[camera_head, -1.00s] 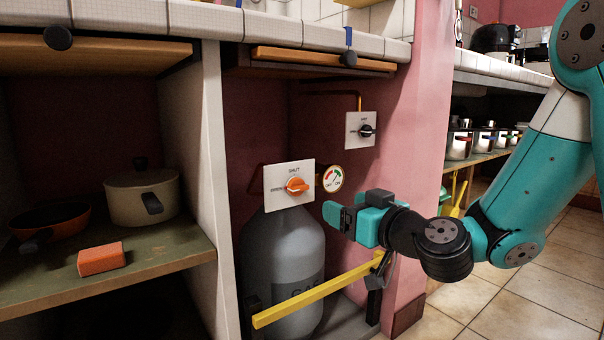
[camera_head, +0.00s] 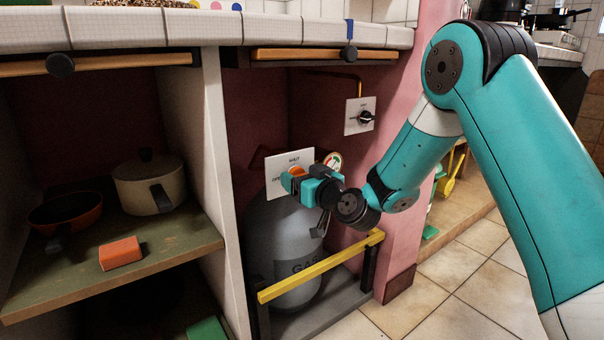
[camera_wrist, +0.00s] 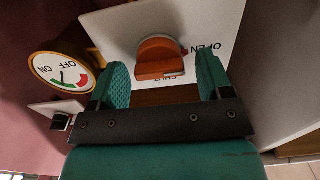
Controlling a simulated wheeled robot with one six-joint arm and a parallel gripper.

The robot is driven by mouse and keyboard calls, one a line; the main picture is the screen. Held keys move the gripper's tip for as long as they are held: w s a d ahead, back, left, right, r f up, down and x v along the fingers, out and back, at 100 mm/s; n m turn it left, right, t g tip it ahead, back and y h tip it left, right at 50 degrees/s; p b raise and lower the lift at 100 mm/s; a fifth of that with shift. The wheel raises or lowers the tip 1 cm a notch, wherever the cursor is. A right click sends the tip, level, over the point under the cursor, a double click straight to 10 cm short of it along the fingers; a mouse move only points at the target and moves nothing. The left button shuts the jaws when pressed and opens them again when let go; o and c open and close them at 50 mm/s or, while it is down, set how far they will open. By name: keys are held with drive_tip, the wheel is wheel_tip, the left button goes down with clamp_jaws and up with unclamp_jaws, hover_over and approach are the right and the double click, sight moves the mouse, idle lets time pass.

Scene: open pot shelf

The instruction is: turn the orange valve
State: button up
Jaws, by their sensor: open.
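The orange valve (camera_wrist: 158,58) is a knob on a white plate (camera_wrist: 215,22) marked OPEN and SHUT, mounted above a grey gas cylinder (camera_head: 285,245). In the head view only a little of the orange valve (camera_head: 297,170) shows, as my gripper (camera_head: 291,182) covers most of it. In the wrist view my gripper (camera_wrist: 163,85) is open, with one teal finger on each side of the knob. I cannot tell whether either finger touches it. The knob's ridge runs roughly across the line between the fingers' tips and palm.
A round gauge (camera_wrist: 64,73) marked OFF and ON sits beside the plate. A yellow bar (camera_head: 320,266) crosses in front of the cylinder. A dark knob (camera_head: 366,117) is on the wall behind. A shelf (camera_head: 180,242) at left holds a pot, a pan and an orange sponge.

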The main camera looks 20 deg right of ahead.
drive_tip(key=c, duration=0.9)
drive_tip(key=shift+c, duration=0.2)
drive_tip(key=shift+m, duration=0.3)
drive_tip(key=shift+d+f+m+p, duration=0.15)
drive_tip(key=shift+m+p, duration=1.35)
drive_tip(key=shift+m, duration=2.8)
drive_tip(key=shift+d+f+m+p, duration=0.15)
drive_tip(key=shift+m+p, duration=1.3)
drive_tip(key=shift+m, duration=2.85)
